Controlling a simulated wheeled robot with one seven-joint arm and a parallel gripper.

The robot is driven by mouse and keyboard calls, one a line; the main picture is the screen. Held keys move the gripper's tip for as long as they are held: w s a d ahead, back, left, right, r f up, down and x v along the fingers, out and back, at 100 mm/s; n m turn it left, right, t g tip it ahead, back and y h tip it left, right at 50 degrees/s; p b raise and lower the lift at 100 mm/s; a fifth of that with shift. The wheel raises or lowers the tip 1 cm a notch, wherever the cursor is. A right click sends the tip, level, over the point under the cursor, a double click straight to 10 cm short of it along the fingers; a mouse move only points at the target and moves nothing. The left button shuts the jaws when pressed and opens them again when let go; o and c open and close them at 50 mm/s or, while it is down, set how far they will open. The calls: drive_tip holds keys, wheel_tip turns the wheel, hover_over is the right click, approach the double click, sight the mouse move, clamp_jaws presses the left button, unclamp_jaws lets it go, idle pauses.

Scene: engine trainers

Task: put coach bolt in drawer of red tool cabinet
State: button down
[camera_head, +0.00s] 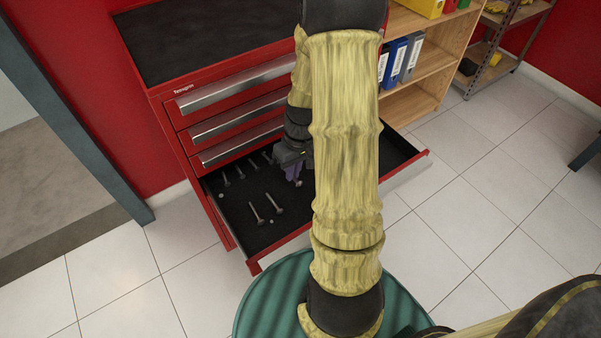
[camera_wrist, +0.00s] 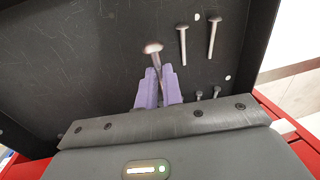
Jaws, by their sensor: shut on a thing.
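The red tool cabinet (camera_head: 160,92) stands ahead, with its lowest drawer (camera_head: 240,222) pulled far out. My gripper (camera_head: 294,174) is inside the drawer's outline, low over its dark floor; my arm hides part of the drawer. In the wrist view, the purple fingers of my gripper (camera_wrist: 158,86) are shut on a coach bolt (camera_wrist: 153,48), its round head pointing away from the fingers. Whether the bolt touches the drawer floor I cannot tell.
Three shut drawers with metal handles (camera_head: 235,120) are above the open one. A wooden shelf (camera_head: 428,62) with binders stands to the right of the cabinet. A dark door frame (camera_head: 75,115) is at the left.

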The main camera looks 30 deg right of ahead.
drive_tip(key=b, duration=0.1)
hover_over(293, 197)
wheel_tip(293, 197, down, 6)
drive_tip(key=shift+d+r, duration=0.15)
drive_tip(key=shift+r, duration=0.05)
drive_tip(key=shift+f+b, duration=0.65)
drive_tip(key=shift+f, duration=1.2)
drive_tip(key=shift+f, duration=0.15)
drive_tip(key=c, duration=1.5)
unclamp_jaws()
drive_tip(key=shift+c, duration=0.2)
